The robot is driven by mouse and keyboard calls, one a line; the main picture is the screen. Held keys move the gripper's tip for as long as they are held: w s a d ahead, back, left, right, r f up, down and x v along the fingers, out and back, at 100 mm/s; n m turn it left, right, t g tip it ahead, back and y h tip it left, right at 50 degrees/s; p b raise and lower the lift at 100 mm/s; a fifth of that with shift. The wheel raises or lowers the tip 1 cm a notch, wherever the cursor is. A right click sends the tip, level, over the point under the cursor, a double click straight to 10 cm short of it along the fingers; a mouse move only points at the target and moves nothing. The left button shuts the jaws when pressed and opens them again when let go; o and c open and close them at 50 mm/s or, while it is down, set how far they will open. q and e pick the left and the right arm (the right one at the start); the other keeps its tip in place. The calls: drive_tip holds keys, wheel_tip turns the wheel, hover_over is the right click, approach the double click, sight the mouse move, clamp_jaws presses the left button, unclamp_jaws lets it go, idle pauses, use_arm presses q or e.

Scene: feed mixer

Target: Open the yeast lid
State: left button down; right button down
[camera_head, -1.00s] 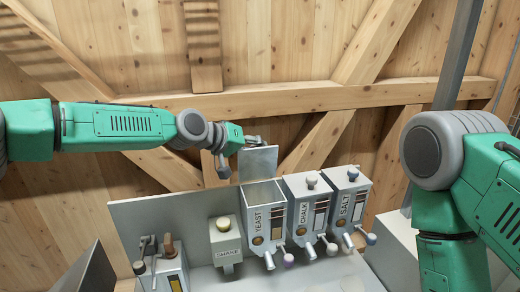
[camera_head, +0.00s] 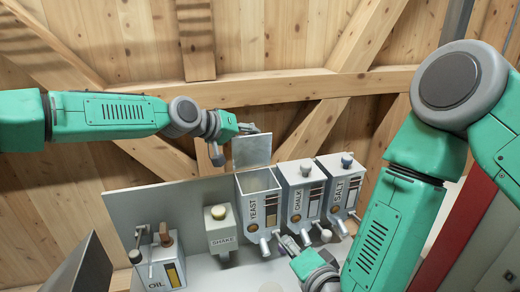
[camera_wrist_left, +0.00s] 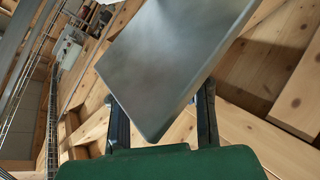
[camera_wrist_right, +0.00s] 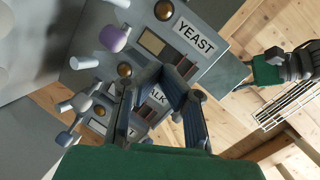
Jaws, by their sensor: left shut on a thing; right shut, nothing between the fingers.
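The yeast dispenser (camera_head: 243,207) is a grey box, and its open top shows a pale inside. Its flat grey lid (camera_head: 252,151) stands raised at the back edge. My left gripper (camera_head: 249,129) is at the lid's upper edge and is shut on it. The lid (camera_wrist_left: 170,55) fills the middle of the left wrist view, between the fingers. My right gripper (camera_head: 289,243) is low in front of the yeast and chalk dispensers, shut and empty. In the right wrist view its fingers (camera_wrist_right: 175,82) are close to the dispenser fronts, below the YEAST label (camera_wrist_right: 196,40); contact cannot be told.
The chalk dispenser (camera_head: 301,180) and salt dispenser (camera_head: 342,170) stand right of yeast, both with closed tops and knobs. A SHAKE box (camera_head: 221,241) and an OIL box (camera_head: 163,262) stand to the left. Levers with coloured knobs stick out in front.

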use_arm(q)
drive_tip(key=shift+w+a+f, duration=0.2)
drive_tip(key=shift+w+a, duration=0.05)
drive_tip(key=shift+a, duration=0.25)
use_arm(e)
drive_tip(key=w+a+r+m+t, duration=0.1)
drive_tip(key=w+r+m+t, duration=0.15)
drive_tip(key=r, duration=0.35)
drive_tip(key=w+a+r+m+t, duration=0.1)
drive_tip(key=r+m+t, duration=0.2)
drive_tip(key=r, duration=0.3)
approach(257, 143)
drive_tip(key=shift+h, duration=0.4)
drive_tip(key=x, duration=0.7)
drive_tip(key=shift+w+a, duration=0.25)
drive_tip(key=shift+a, duration=0.1)
drive_tip(key=shift+w, duration=0.5)
use_arm(q)
drive_tip(key=shift+s+d, duration=0.1)
drive_tip(key=shift+d, duration=0.1)
use_arm(e)
drive_tip(key=shift+w+r, duration=0.1)
drive_tip(key=shift+r, duration=0.05)
